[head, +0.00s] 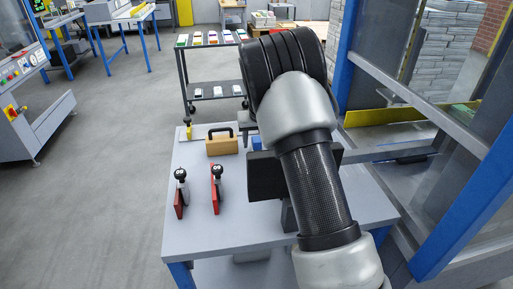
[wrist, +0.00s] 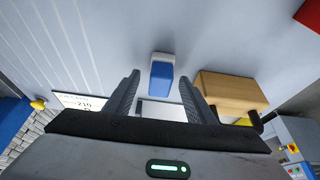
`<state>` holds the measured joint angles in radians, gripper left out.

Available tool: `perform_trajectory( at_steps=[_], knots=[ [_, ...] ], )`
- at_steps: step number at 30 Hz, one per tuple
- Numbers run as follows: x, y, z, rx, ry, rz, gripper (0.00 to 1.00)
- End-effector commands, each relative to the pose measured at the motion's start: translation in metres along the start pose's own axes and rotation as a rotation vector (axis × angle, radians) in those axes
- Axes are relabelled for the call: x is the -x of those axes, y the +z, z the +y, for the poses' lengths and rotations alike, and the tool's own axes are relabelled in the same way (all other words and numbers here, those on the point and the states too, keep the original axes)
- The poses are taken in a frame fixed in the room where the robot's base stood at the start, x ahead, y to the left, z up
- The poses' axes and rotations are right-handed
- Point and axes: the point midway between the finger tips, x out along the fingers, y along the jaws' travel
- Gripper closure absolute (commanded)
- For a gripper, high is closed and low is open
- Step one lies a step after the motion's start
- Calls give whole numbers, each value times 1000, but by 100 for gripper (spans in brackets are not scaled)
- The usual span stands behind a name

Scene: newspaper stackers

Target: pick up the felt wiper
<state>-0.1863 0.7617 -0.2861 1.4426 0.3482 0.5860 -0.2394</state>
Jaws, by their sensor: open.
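A small block with a blue body and a pale end, which looks like the felt wiper (wrist: 161,76), lies on the grey table in the wrist view. It appears between and just past my fingertips, with no contact visible. In the head view only a bit of blue (head: 256,142) shows beside my arm, which hides the rest. My gripper (wrist: 160,84) is open, with nothing held between its two dark ribbed fingers. My arm hides the gripper in the head view.
A wooden block with a black handle (head: 222,143) stands close by; it also shows right of my fingers in the wrist view (wrist: 230,92). Two red tools with black knobs (head: 215,190) stand nearer on the table (head: 240,230). A blue-framed machine (head: 455,215) borders the right.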

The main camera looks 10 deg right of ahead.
Motion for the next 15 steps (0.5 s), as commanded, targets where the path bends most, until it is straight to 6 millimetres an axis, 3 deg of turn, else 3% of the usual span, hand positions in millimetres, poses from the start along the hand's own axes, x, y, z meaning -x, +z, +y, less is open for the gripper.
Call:
perform_trajectory(
  at_steps=[3,11,15],
  knots=[
    [1,0,0,0,0,0,50],
    [1,0,0,0,0,0,94],
    [1,0,0,0,0,1,95]
  ],
)
